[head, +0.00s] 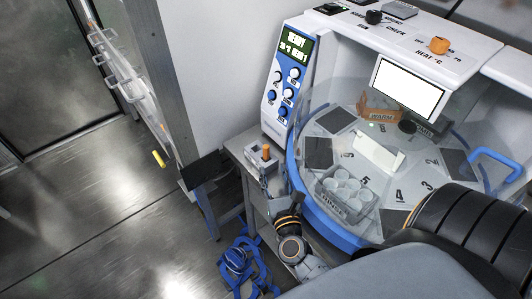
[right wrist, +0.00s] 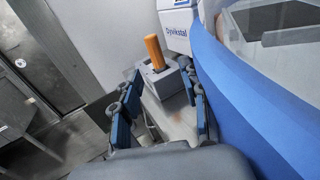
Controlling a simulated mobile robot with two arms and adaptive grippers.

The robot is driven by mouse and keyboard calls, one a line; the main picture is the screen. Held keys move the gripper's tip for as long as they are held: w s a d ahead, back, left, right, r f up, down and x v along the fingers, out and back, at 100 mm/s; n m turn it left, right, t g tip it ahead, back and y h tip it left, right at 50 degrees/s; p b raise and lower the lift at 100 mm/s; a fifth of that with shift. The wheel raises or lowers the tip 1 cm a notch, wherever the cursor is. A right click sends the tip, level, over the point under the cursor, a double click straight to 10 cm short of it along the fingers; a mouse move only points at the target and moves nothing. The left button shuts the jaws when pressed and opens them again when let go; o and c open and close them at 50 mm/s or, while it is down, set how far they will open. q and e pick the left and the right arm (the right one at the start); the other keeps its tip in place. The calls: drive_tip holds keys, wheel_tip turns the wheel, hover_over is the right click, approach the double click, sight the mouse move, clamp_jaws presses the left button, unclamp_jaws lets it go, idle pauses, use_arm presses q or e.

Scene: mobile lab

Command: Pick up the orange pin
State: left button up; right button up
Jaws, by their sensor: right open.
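The orange pin (head: 266,152) stands upright in a small grey holder (head: 270,168) on a narrow grey stand left of the round machine. In the right wrist view the pin (right wrist: 154,52) rises from the holder (right wrist: 165,82), beyond my fingers. My right gripper (head: 283,207) is on the near side of the holder, beside the machine's blue rim. In the right wrist view its dark blue fingers (right wrist: 162,108) are spread, with nothing between them touching. The pin is apart from the fingers. My left gripper is not in view.
The machine's blue rim (head: 335,228) runs close along the right, under a clear cover. Its control panel (head: 287,80) stands behind the holder. A blue tangled object (head: 237,262) lies low at the left. The floor (head: 110,220) further left is mostly clear.

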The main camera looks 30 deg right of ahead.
sight(267, 154)
drive_tip(key=x, duration=0.3)
drive_tip(key=shift+w+r+p, duration=0.2)
drive_tip(key=shift+w+p, duration=0.1)
drive_tip(key=shift+p, duration=0.1)
drive_tip(key=p+x, duration=0.1)
drive_tip(key=x, duration=0.3)
drive_tip(key=shift+w+a+r+p, duration=0.1)
drive_tip(key=shift+w+p, duration=0.25)
drive_tip(key=shift+w, duration=0.2)
clamp_jaws()
